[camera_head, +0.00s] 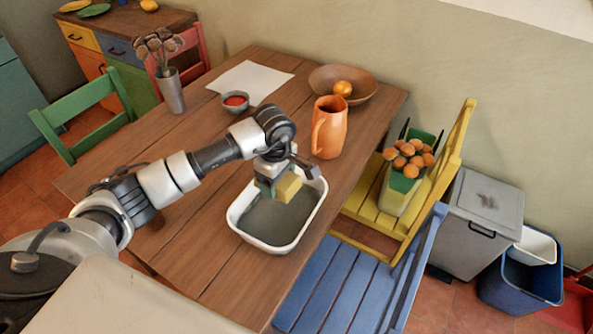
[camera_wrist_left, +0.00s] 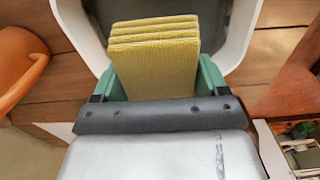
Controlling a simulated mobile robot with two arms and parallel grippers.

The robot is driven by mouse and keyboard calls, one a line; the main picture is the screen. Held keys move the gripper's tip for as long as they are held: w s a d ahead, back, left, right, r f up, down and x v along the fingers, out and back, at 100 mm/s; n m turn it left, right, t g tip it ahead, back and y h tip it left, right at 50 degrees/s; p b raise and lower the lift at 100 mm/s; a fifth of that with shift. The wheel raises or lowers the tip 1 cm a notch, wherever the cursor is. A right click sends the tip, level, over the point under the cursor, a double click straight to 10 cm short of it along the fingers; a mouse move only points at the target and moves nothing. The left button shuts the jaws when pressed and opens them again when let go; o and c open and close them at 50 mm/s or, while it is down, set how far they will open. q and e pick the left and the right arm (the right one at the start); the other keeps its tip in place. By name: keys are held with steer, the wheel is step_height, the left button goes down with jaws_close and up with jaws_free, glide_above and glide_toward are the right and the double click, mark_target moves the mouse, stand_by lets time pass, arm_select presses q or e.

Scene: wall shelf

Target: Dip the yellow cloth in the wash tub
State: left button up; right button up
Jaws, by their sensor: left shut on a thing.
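The yellow cloth (camera_head: 288,186) is a folded, layered block held in my left gripper (camera_head: 272,184). In the left wrist view the cloth (camera_wrist_left: 153,60) sits between the two green fingers of the left gripper (camera_wrist_left: 153,78), which is shut on it. The white wash tub (camera_head: 247,238) stands on the wooden table, with a dark grey inside. The cloth is over the far part of the tub; I cannot tell whether it touches what is inside. The tub's rim also shows in the left wrist view (camera_wrist_left: 85,35). My right gripper is not in view.
An orange jug (camera_head: 329,128) stands close behind the tub, near the wrist. A brown bowl (camera_head: 362,78) with an orange fruit, a small red-filled bowl (camera_head: 235,101), white paper (camera_head: 250,78) and a vase (camera_head: 171,92) are farther back. Chairs surround the wooden table (camera_head: 180,245).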

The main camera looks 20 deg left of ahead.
arm_select(q)
steer(key=shift+f, duration=0.35)
steer(key=shift+f+b, duration=0.7)
steer(key=b, duration=0.5)
glide_above(280, 216)
steer(key=f, duration=0.7)
steer(key=shift+w, duration=0.2)
steer(key=shift+a+f+b, duration=0.1)
steer(key=shift+f+b, duration=0.35)
steer(key=shift+b, duration=0.05)
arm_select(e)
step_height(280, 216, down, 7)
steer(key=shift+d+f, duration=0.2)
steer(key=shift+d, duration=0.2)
arm_select(q)
steer(key=shift+f, duration=0.1)
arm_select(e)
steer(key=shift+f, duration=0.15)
arm_select(q)
steer(key=shift+f+b, duration=1.35)
steer(key=shift+f, duration=0.05)
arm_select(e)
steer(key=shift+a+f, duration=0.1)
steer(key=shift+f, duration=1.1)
arm_select(q)
steer(key=shift+s+f, duration=0.15)
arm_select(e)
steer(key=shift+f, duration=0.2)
